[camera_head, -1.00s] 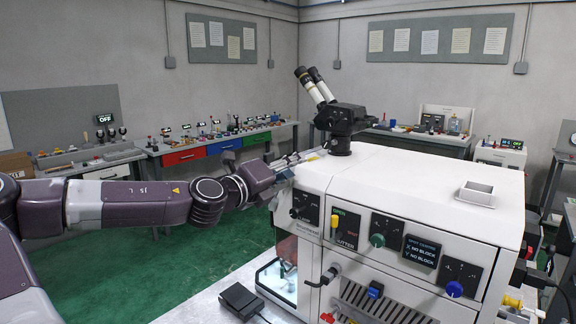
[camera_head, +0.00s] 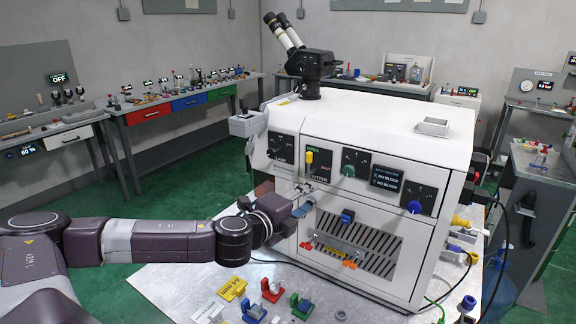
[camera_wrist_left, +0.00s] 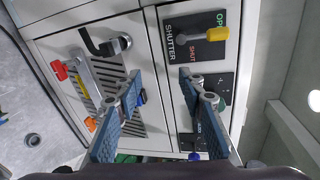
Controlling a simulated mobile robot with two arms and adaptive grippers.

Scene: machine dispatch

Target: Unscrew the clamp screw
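I cannot tell for certain which part is the clamp screw. My left gripper (camera_head: 302,198) is in front of the white machine (camera_head: 380,128), left of its slotted vent panel. In the left wrist view its two fingers (camera_wrist_left: 159,83) are spread with nothing between them, facing the machine front. A black lever handle (camera_wrist_left: 105,43) on a metal mount is beyond them at upper left. A small blue part (camera_wrist_left: 141,98) on the vent panel shows partly behind one finger; it also shows in the head view (camera_head: 347,216). My right gripper is not in view.
The shutter panel has a yellow lever (camera_wrist_left: 214,35). A green knob (camera_head: 348,170) and a blue knob (camera_head: 415,207) sit on the front. A rail with red and orange parts (camera_head: 349,264) crosses the vent.

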